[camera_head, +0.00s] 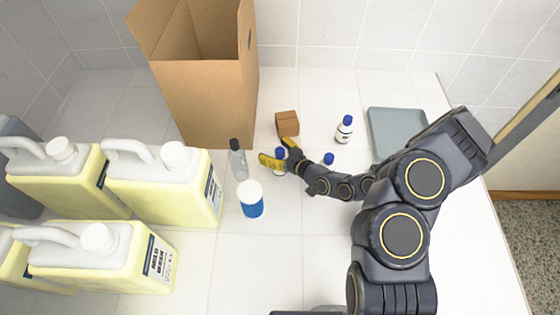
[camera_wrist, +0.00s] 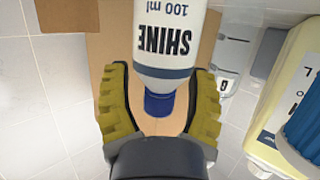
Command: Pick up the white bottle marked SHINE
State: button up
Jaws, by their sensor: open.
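The white bottle marked SHINE (camera_wrist: 165,42) fills the upper middle of the wrist view, its print upside down and its blue cap (camera_wrist: 160,103) toward my gripper. My gripper (camera_wrist: 161,78) is open, with a yellow ridged finger on each side of the bottle. I cannot tell whether either finger touches it. In the head view my gripper (camera_head: 275,152) is at the middle of the table, around a blue-capped bottle (camera_head: 280,155) that is mostly hidden by the fingers.
A similar blue-capped bottle (camera_head: 344,131) stands to the right; another blue cap (camera_head: 328,158) shows behind my arm. A brown block (camera_head: 287,124), clear bottle (camera_head: 238,161) and blue jar (camera_head: 252,205) are close by. A cardboard box (camera_head: 205,105), jugs (camera_head: 165,190) and grey tray (camera_head: 395,128) stand around.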

grip_shut()
jog(key=shift+w, duration=0.1)
jog(key=shift+r, duration=0.1)
dwell(0.3)
